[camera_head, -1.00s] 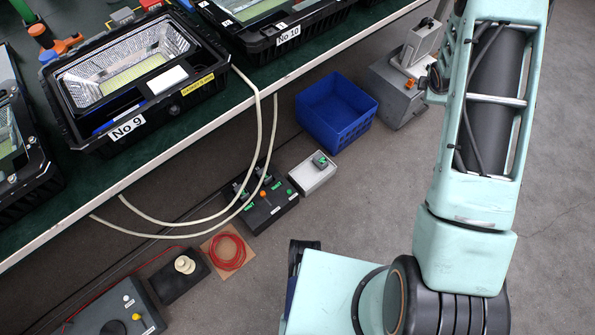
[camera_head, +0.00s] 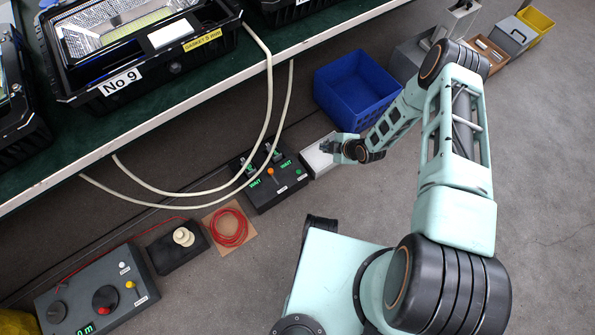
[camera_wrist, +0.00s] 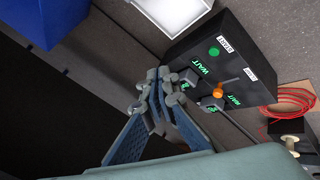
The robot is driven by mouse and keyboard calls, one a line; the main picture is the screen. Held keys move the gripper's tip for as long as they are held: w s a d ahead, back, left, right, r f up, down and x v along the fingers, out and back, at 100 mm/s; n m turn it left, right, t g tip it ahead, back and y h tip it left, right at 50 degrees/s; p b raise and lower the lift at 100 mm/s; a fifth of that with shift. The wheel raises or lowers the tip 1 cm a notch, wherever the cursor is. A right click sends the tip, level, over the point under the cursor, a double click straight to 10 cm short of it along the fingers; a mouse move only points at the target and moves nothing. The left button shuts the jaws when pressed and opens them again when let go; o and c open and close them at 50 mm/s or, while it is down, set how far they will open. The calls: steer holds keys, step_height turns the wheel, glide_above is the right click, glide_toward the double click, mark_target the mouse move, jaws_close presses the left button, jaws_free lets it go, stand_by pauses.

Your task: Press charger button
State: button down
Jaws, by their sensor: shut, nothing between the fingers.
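The black charger box (camera_head: 262,205) stands on the floor below the bench, with green WAIT displays and an orange-tipped lever (camera_head: 270,171). In the wrist view the box (camera_wrist: 178,50) lies right of my fingers. A round green button (camera_wrist: 214,51) shows on its top beside a white label, and the orange lever tip (camera_wrist: 217,93) is nearer. Two grey parts sit at the displays. My gripper (camera_wrist: 155,78) is shut and empty, left of the box's near edge and apart from the button. In the head view my gripper (camera_head: 328,147) is small, over the pale tray.
The pale tray (camera_head: 318,165) and blue bin (camera_head: 357,88) stand beside the box. A coiled red cable (camera_head: 228,228), a spool (camera_head: 183,237) and a grey control box (camera_head: 95,295) lie to the left. Pale hoses (camera_head: 270,90) hang from the bench above. Open floor lies at right.

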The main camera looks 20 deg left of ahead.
steer(key=y+b, duration=0.1)
steer(key=y, duration=0.1)
glide_above(300, 172)
step_height(300, 172, down, 4)
steer(key=shift+s+r, duration=0.1)
steer(key=shift+s, duration=0.05)
step_height(300, 172, down, 9)
steer(key=b, duration=0.7)
stand_by(1.1)
steer(key=shift+f, duration=0.35)
steer(key=shift+f, duration=0.4)
stand_by(0.5)
steer(key=shift+r, duration=0.15)
steer(key=shift+r+p, duration=0.65)
steer(key=shift+p, duration=0.05)
